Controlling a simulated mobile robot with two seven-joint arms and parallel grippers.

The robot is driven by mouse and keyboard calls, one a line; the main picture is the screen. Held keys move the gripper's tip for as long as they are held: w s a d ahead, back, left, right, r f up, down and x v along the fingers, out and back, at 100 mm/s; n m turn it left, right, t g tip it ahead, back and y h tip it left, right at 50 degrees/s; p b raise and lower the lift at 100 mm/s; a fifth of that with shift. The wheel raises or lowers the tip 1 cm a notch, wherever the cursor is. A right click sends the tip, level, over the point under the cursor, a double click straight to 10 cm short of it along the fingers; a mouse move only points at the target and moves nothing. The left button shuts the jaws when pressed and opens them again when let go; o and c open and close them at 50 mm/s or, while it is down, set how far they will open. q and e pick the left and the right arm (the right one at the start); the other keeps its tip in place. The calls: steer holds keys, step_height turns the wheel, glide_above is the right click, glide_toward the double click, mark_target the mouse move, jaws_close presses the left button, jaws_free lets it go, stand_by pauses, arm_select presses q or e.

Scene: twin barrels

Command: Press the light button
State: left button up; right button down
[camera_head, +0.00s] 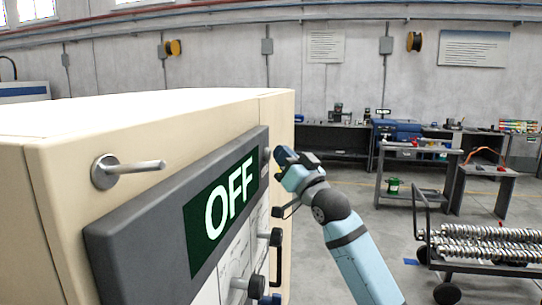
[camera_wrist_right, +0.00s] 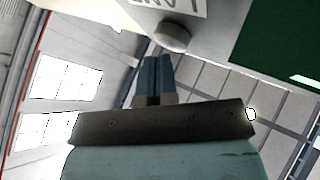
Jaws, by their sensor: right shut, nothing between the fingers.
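A large cream cabinet (camera_head: 60,160) stands at the left in the head view, with a dark grey panel on its side. The panel's green display (camera_head: 224,205) reads OFF in white letters. A small grey round button (camera_head: 266,153) sits on the panel right of the display. In the wrist view the round button (camera_wrist_right: 172,38) shows below a partly cut-off white label (camera_wrist_right: 185,5). My right gripper (camera_head: 281,154) is at the panel's far end, beside the button. Its fingers (camera_wrist_right: 157,60) are shut and empty, tips close to the button; contact cannot be told. My left gripper is out of view.
A metal lever (camera_head: 135,167) sticks out of the cabinet's upper left. Black knobs (camera_head: 276,238) stick out below the display. A cart with metal rods (camera_head: 485,245) and grey workbenches (camera_head: 335,140) stand at the right and back. Open floor lies between.

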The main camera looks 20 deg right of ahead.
steer(key=shift+w+a, duration=0.1)
stand_by(0.4)
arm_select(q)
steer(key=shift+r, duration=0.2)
arm_select(e)
steer(key=shift+w+a, duration=0.15)
steer(key=shift+a, duration=0.1)
arm_select(q)
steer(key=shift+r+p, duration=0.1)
steer(key=shift+p, duration=0.3)
arm_select(e)
steer(key=shift+d, duration=0.2)
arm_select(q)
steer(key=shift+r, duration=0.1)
arm_select(e)
steer(key=shift+s+d, duration=0.1)
steer(key=shift+s, duration=0.15)
steer(key=shift+d, duration=0.1)
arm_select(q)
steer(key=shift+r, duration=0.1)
arm_select(e)
steer(key=s+d, duration=0.1)
steer(key=d, duration=0.1)
steer(key=s+d, duration=0.2)
steer(key=shift+s+d, duration=0.3)
steer(key=shift+d, duration=0.05)
